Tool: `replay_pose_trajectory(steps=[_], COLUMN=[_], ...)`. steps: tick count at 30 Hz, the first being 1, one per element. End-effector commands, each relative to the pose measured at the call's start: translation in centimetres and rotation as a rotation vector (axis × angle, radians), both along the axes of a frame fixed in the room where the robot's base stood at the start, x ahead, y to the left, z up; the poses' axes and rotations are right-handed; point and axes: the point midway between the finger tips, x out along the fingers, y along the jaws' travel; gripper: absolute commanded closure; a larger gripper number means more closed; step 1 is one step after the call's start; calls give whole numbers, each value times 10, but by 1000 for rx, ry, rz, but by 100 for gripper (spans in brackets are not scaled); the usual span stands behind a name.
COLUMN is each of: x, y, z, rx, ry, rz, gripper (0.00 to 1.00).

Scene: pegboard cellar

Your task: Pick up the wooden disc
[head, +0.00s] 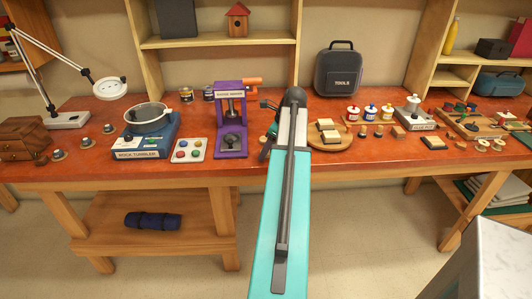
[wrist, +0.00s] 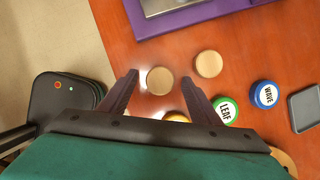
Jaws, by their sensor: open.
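A plain tan wooden disc (wrist: 160,80) lies flat on the red-brown bench, between the fingertips of my gripper (wrist: 159,76) as seen in the wrist view. The jaws are open, with a gap on both sides of the disc; I cannot tell how high the fingers are above the bench. A second, similar tan disc (wrist: 208,64) lies just right of the right fingertip. In the head view my arm hides these discs.
A purple badge press (head: 230,120) stands left of my arm. Green LEAF (wrist: 224,110) and blue WAVE (wrist: 265,95) discs and a grey tray (wrist: 305,108) lie right of the jaws. A rock tumbler (head: 150,135) and a round wooden board (head: 328,134) are also on the bench.

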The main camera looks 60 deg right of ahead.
Motion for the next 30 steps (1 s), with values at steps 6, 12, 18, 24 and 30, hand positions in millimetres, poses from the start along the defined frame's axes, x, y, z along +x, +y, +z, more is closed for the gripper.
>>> replay_pose_trajectory(steps=[6,12,18,24,30], x=[0,0,1,1,1], y=[0,0,0,1,1], z=[0,0,0,0,1], rx=[0,0,0,0,0], ry=[0,0,0,0,0], rz=[0,1,1,1,1], gripper=[43,43,66,86,86])
